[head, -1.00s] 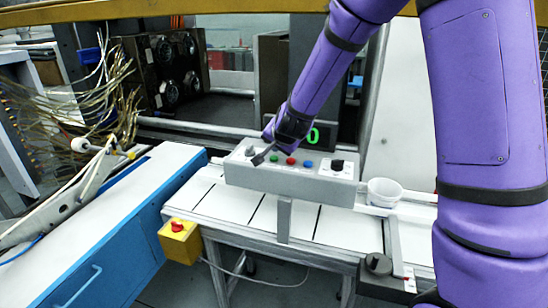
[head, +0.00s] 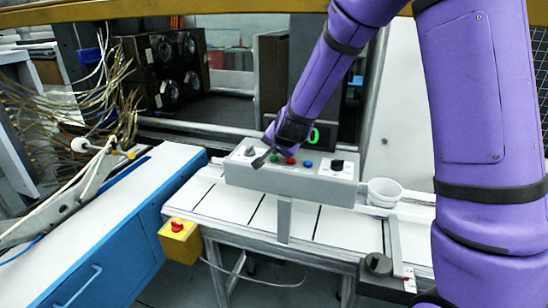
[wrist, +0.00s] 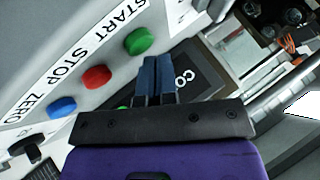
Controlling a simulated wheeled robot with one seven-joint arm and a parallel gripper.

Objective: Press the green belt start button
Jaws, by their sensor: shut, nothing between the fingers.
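The green start button (wrist: 139,41) sits on the sloped panel in the wrist view, beside the word START.
A white tub (head: 384,192) stands right of the box. A yellow box with a red emergency button (head: 180,240) hangs at the front left of the belt table (head: 235,213). A blue bench (head: 110,230) and tangled cables (head: 100,105) are at the left. A green-digit display (head: 318,136) stands behind.

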